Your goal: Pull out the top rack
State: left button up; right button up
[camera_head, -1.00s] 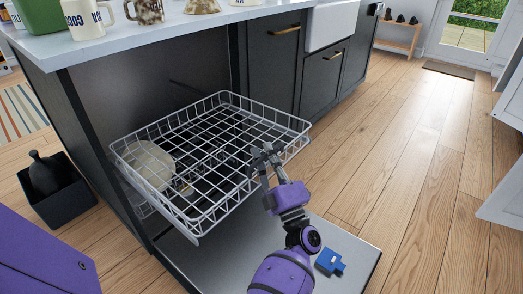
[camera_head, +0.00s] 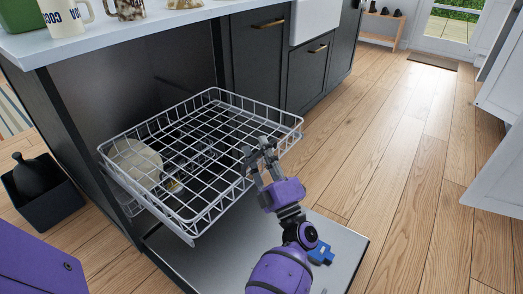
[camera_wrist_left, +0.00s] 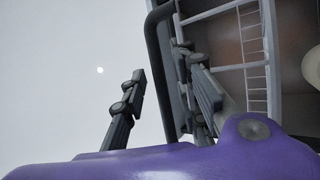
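The top rack (camera_head: 218,97) is a white wire basket standing out of the dark dishwasher opening, above the lowered door. My left gripper (camera_head: 258,158) is at the rack's front rim, toward its right corner. In the left wrist view its two fingers (camera_wrist_left: 165,100) stand apart, with nothing visibly clamped between them. Pale bars, seemingly of the rack (camera_wrist_left: 254,65), show to the right of the fingers there. Whether the fingers touch the rim is unclear. My right gripper is out of view.
The lowered dishwasher door (camera_head: 225,265) lies below the rack, with a small blue object (camera_head: 321,254) on it. A pale round dish (camera_head: 137,160) shows among the wires at left. A black bin (camera_head: 45,205) stands at left. Wooden floor is clear at right.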

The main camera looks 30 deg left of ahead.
pick_arm(q)
jog(key=shift+f, duration=0.1)
jog(key=v, duration=1.2)
jog(key=shift+d, duration=0.1)
